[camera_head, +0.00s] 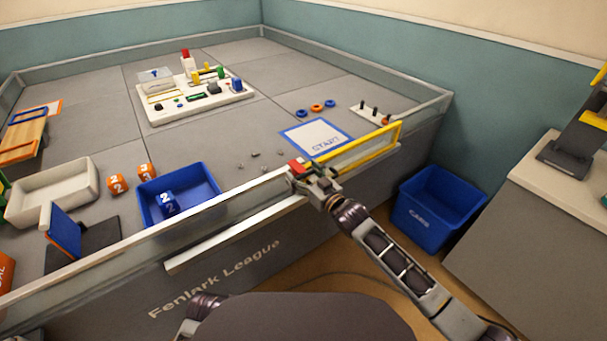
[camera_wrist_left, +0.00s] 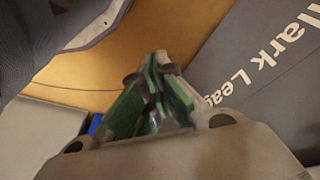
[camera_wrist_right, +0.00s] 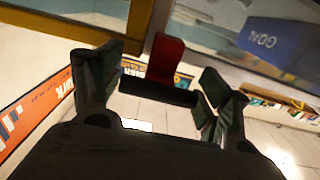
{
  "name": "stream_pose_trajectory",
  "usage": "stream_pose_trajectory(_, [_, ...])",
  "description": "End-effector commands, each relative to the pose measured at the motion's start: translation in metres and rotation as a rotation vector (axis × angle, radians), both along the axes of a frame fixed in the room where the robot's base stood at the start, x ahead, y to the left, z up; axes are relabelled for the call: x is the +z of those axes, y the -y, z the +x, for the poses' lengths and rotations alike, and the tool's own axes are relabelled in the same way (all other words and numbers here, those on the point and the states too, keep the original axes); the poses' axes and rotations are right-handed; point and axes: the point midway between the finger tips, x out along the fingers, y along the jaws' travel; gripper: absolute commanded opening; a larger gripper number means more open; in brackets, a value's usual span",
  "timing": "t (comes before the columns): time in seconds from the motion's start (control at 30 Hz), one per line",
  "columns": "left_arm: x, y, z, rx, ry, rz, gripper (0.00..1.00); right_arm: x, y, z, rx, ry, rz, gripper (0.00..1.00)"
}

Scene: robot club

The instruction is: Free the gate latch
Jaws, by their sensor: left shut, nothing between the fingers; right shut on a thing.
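The yellow-framed gate (camera_head: 362,148) fills a gap in the arena's near wall, right of centre. The red gate latch (camera_head: 296,166) is at the gate's left end. My right gripper (camera_head: 312,180) is at the latch, partly covering it. In the right wrist view, the red tab (camera_wrist_right: 166,60) stands up from a dark bar (camera_wrist_right: 158,92). The fingers of my right gripper (camera_wrist_right: 162,90) are at the two ends of that bar, shut on the latch. In the left wrist view, my left gripper (camera_wrist_left: 158,85) is shut and empty, low beside the arena's outer side.
Inside the arena are a START mat (camera_head: 318,136), a blue bin (camera_head: 205,188), orange cubes (camera_head: 118,184) and a white parts board (camera_head: 165,112). A blue crate (camera_head: 425,218) stands on the floor right of the arena, near a counter (camera_head: 560,230).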

Motion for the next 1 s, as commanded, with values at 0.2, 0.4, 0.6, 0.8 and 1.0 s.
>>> stream_pose_trajectory(0.2, [-0.001,0.0,-0.001,0.0,-0.003,0.001,0.0,0.0,0.0,0.0,0.0,0.001,-0.001,0.33])
stream_pose_trajectory(0.4, [0.0,0.0,-0.001,0.0,-0.002,0.001,0.0,0.0,0.0,0.0,0.0,-0.001,-0.002,0.33])
stream_pose_trajectory(0.6, [0.0,-0.001,-0.001,0.0,-0.003,0.003,0.0,0.001,0.0,0.0,0.0,-0.006,-0.006,0.33])
stream_pose_trajectory(0.8, [-0.007,-0.003,-0.003,0.0,-0.019,0.011,0.0,0.003,0.0,0.0,0.0,-0.017,-0.014,0.33])
stream_pose_trajectory(1.0, [-0.016,-0.006,-0.004,0.002,-0.034,0.021,0.0,0.004,0.0,0.0,0.0,-0.033,-0.025,0.33])
